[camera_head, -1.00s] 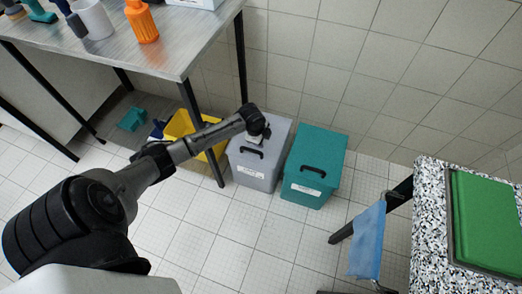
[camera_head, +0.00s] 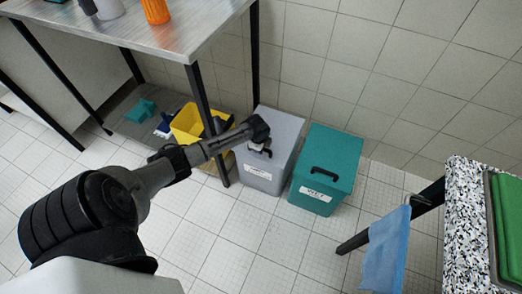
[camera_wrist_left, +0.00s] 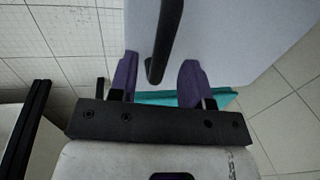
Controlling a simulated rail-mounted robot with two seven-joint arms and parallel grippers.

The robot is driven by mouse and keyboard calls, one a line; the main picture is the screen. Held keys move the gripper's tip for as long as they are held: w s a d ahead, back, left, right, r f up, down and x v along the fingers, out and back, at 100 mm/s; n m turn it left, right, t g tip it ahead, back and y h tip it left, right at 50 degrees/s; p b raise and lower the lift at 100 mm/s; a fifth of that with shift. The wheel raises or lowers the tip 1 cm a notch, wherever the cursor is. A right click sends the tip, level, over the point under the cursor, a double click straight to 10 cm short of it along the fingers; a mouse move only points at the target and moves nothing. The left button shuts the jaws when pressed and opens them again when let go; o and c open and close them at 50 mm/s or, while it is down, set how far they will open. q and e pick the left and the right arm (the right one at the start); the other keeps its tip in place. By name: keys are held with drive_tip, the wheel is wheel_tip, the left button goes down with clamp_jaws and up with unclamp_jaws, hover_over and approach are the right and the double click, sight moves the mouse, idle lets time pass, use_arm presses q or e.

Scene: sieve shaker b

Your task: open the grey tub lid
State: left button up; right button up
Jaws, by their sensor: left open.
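The grey tub (camera_head: 257,176) stands on the floor with its lid (camera_head: 285,126) on top, looking closed. Its dark handle is mostly hidden behind my left gripper (camera_head: 262,149) in the head view. In the left wrist view, the black handle (camera_wrist_left: 164,40) stands out from the pale grey lid (camera_wrist_left: 215,35). My left gripper (camera_wrist_left: 158,80) is open, with its purple fingers on either side of the handle and gaps between. I cannot tell whether the fingertips touch the lid. My right gripper is not in view.
A teal tub (camera_head: 328,165) with a black handle stands close to the right of the grey one. A yellow bin (camera_head: 187,124) and table leg (camera_head: 203,105) are close on the left. A blue cloth (camera_head: 386,250) hangs by the speckled counter (camera_head: 466,210) at right. The front floor is clear.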

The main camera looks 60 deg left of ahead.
use_arm(q)
drive_tip(key=shift+w+a+f+b, duration=0.15)
drive_tip(key=shift+f+b, duration=0.15)
drive_tip(key=shift+f, duration=0.45)
drive_tip(key=shift+c, duration=0.2)
clamp_jaws()
